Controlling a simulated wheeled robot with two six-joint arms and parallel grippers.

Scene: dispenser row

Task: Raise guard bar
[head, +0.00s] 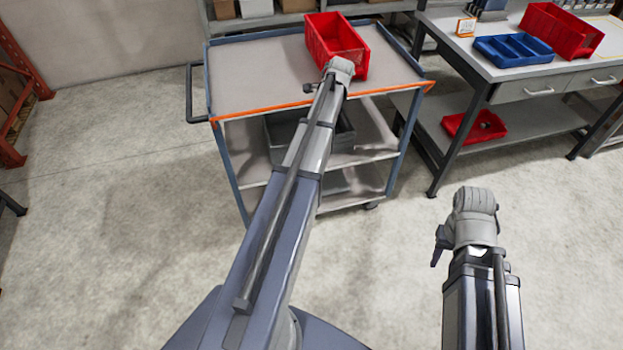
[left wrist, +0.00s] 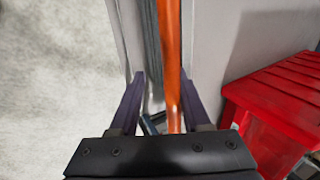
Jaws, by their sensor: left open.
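The orange guard bar (head: 260,111) runs along the near top edge of a grey-blue cart (head: 250,85). It lies low, level with the cart top. In the left wrist view the bar (left wrist: 173,50) passes lengthwise between the two dark fingers of my left gripper (left wrist: 162,80). The fingers are spread, with a gap on each side of the bar. In the head view my left arm and wrist cover most of this gripper and the middle of the bar. My right gripper (head: 438,246) hangs at the lower right, away from the cart; its fingers barely show.
A red bin (head: 335,38) stands on the cart top just beyond my left wrist; it also fills the right of the left wrist view (left wrist: 280,100). A workbench (head: 470,60) with a blue tray (head: 512,50) and another red bin (head: 560,32) stands right. Floor at left is clear.

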